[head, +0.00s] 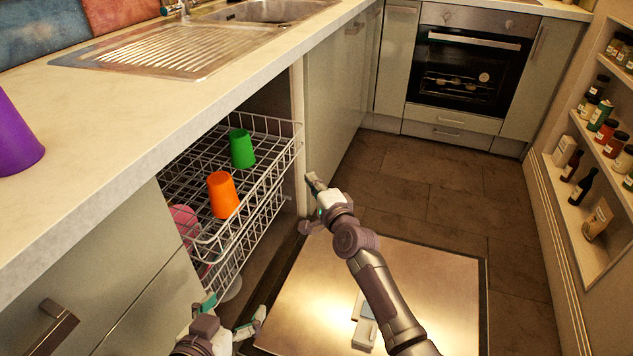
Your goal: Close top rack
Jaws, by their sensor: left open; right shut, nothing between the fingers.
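The top rack (271,184) is a white wire basket, pulled out of the dishwasher under the counter. An orange cup (222,195) and a green cup (242,149) stand upside down in it. A pink item (184,221) shows at its near left end, partly behind the wires. My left gripper (231,312) is open and empty, low in front of the near end of the rack and apart from it. My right gripper (312,181) is shut and empty, just right of the rack's far front corner; whether it touches anything I cannot tell.
The dishwasher door (300,290) lies folded down flat under my arms. The counter edge overhangs the rack. A purple cup (14,138) stands on the counter at left. An oven (468,65) is at the back and a bottle shelf (590,220) at right. The tiled floor (440,190) is clear.

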